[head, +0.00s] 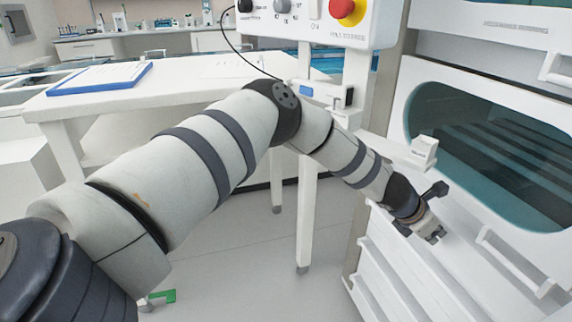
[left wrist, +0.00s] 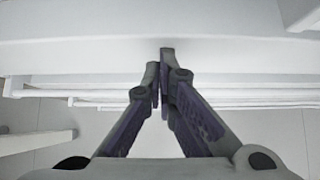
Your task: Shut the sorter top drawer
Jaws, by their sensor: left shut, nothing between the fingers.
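The sorter (head: 400,110) stands at the right of the head view, with a dark oval window (head: 485,150) and white drawer fronts below it. My left gripper (head: 436,236) is at the upper drawer front (head: 465,265), below the window. In the left wrist view the left gripper (left wrist: 161,62) is shut and empty, with its fingertips at a broad white panel (left wrist: 100,55) that looks like the top drawer front. I cannot tell whether they touch it or how far the drawer is out. My right gripper is out of view.
Lower drawer fronts with bar handles (head: 375,280) lie beneath. A white table (head: 180,95) with a blue-edged folder (head: 100,78) stands at the left. A control box with a red button (head: 342,8) hangs above my arm. Grey floor (head: 245,265) is open below.

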